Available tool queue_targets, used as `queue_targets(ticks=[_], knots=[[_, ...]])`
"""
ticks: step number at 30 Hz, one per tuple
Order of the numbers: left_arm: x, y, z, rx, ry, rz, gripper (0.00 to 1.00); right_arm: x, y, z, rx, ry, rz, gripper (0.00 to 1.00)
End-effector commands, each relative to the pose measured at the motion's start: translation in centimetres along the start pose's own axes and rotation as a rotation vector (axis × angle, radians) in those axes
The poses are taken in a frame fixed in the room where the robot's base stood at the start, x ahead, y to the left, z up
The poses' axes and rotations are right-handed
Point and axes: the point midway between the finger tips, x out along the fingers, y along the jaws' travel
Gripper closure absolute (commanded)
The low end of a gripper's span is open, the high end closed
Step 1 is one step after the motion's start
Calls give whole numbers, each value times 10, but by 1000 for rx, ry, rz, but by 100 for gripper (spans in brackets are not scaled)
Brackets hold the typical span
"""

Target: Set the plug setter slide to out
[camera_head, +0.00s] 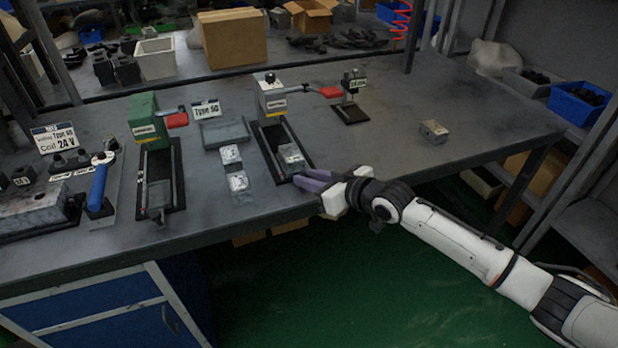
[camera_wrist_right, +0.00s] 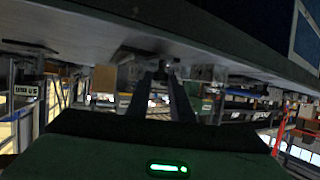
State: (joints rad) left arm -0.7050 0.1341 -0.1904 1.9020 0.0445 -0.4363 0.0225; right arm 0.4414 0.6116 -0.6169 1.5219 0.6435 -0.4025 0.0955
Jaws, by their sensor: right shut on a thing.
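Two setters stand on the grey bench, and I cannot read which label names the plug setter. The white setter (camera_head: 272,97) has a red handle and a black track running to the front. A grey slide (camera_head: 291,158) carrying a block sits near the front end of that track. My right gripper (camera_head: 304,181) has purple fingers shut at the front end of this slide; the exact contact is small and partly hidden. In the right wrist view the dark fingers (camera_wrist_right: 166,88) reach toward the bench. The green setter (camera_head: 146,118) stands to the left with its own track. My left gripper is not in view.
Small grey blocks (camera_head: 236,182) lie between the two tracks. A blue-handled tool (camera_head: 98,185) stands at the left. A loose metal block (camera_head: 434,131) lies at the right, with free bench around it. The bench's front edge runs just below my right gripper.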

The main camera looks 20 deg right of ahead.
Motion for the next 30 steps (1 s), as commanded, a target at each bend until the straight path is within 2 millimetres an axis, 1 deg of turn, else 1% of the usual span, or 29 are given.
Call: queue_targets(ticks=[1, 4, 5, 7, 8, 16, 20, 23, 30], knots=[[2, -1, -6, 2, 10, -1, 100, 0, -4, 4, 3, -7, -8, 100], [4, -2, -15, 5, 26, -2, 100, 0, -5, 4, 4, -8, -8, 100], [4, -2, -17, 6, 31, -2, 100, 0, -5, 4, 4, -8, -8, 77], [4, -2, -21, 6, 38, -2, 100, 0, -5, 4, 4, -8, -8, 65], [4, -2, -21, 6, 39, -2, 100, 0, -4, 4, 4, -8, -8, 62], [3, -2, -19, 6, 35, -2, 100, 0, -3, 3, 2, -5, -5, 62], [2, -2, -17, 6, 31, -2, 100, -9, -2, 4, 2, -6, -4, 62], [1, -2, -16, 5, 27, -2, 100, -24, -2, 3, 0, -6, -4, 62], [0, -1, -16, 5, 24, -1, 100, -71, -2, 4, 0, -8, -5, 62]])
